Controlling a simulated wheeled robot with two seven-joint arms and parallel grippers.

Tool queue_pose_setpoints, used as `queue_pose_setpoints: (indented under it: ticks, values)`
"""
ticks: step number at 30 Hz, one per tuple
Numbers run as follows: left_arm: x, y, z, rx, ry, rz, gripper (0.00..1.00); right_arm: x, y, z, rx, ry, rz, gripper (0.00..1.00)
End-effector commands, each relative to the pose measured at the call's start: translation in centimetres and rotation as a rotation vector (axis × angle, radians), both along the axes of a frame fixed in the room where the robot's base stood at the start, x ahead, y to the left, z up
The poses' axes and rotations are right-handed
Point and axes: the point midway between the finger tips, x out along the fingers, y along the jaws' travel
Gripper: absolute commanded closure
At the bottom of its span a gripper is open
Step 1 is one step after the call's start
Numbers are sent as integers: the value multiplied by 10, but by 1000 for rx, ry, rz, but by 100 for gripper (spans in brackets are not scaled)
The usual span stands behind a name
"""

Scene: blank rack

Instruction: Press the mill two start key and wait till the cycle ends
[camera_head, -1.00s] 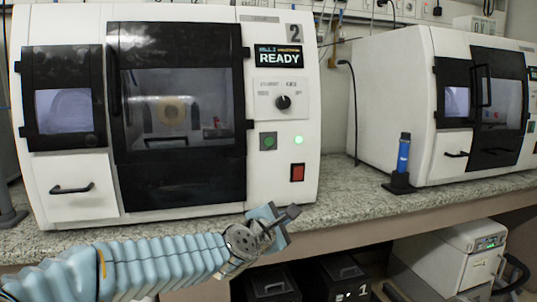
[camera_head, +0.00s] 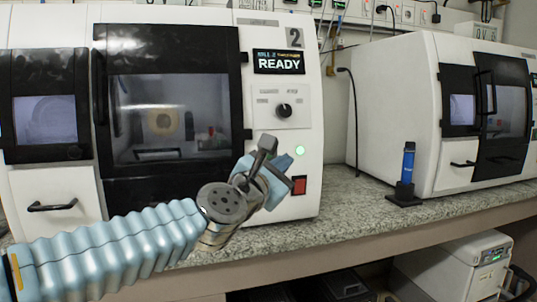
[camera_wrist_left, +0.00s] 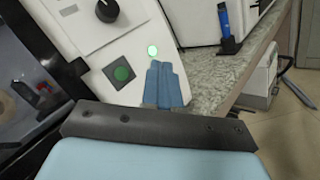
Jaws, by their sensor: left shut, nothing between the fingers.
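Mill two (camera_head: 220,17) is the white machine with a "2"; its display (camera_head: 279,62) reads READY and its dark-framed door (camera_head: 170,85) is closed. The green start key (camera_wrist_left: 120,73) shows in the left wrist view, left of my fingers; in the head view my gripper hides it. A lit green lamp (camera_head: 299,151) is to the key's right. My left gripper (camera_head: 279,168) is shut and empty in front of the lower panel; its blue fingers (camera_wrist_left: 161,80) also show in the wrist view. I cannot tell how far they are from the panel. My right gripper is not in view.
A red switch (camera_head: 299,186) sits below the lamp and a black knob (camera_head: 284,110) above it. A second white mill (camera_head: 395,100) stands at the right. A blue handheld tool (camera_head: 408,162) stands in a black holder on the speckled counter (camera_head: 345,215).

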Motion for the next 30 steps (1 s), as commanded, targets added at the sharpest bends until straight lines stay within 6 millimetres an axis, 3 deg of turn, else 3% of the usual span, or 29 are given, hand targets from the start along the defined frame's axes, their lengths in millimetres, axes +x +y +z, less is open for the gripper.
queue_pose_setpoints:
  ticks: [18, 30]
  values:
    - [72, 23, -6, 1, 2, 1, 100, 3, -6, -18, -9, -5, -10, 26]
    - [80, 26, -5, 2, 1, 0, 100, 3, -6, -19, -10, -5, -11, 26]
